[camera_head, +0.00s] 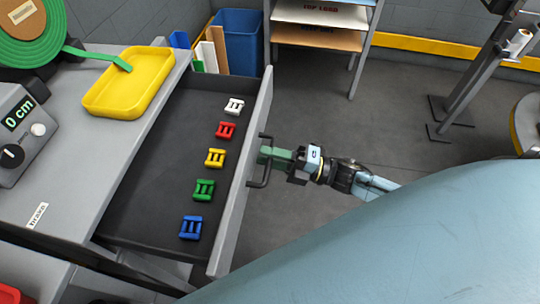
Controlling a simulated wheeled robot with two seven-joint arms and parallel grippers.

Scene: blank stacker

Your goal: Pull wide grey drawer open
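The wide grey drawer (249,172) stands open under the grey bench top, pulled out to the right. Its dark inside holds a row of coloured clips: white (234,106), red (225,131), yellow (215,157), green (204,190) and blue (190,228). A dark bar handle (265,183) sits on the outer side of its front. My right gripper (268,157) is at this handle, its green fingers reaching to the bar from the right. The fingers' gap is too small to make out, so I cannot tell whether they grip the bar. My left gripper is not in view.
A yellow tray (128,82), a green tape reel (30,35) and a grey device reading 0 cm (18,135) are on the bench top. A blue bin (240,42) and a shelf rack (318,38) stand behind.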

